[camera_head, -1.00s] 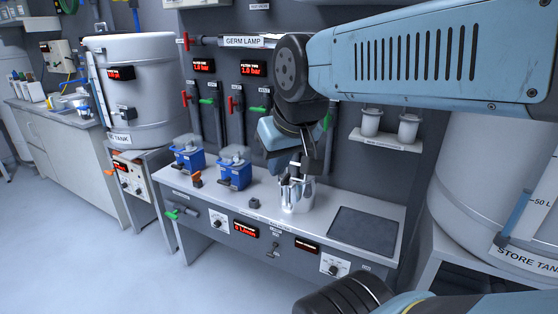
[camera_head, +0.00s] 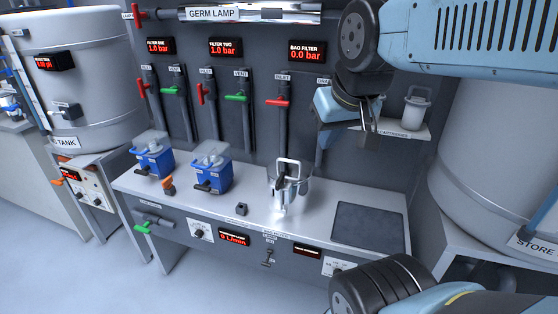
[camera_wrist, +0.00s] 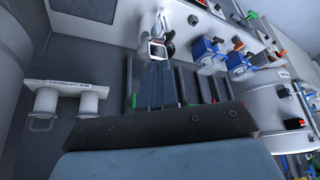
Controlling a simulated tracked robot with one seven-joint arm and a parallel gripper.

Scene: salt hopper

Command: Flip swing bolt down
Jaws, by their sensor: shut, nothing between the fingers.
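The steel filter pot (camera_head: 289,193) stands on the bench top with a metal loop (camera_head: 289,162) upright above it. A dark slanted part (camera_head: 282,184) shows at its rim; I cannot tell clearly whether it is the swing bolt. In the wrist view the pot and its bright loop (camera_wrist: 157,51) show beyond my fingers, small and partly hidden. My gripper (camera_head: 368,138) is up and to the right of the pot, in front of the cartridge shelf, apart from the pot. Its fingers also show in the wrist view (camera_wrist: 157,88), shut and empty.
A shelf (camera_head: 398,130) with white cartridges (camera_head: 416,108) is just behind my gripper. Two blue-based units (camera_head: 212,175) stand left of the pot. Red and green valve handles (camera_head: 278,102) line the wall behind. A dark panel (camera_head: 368,226) lies flat on the bench, right of the pot.

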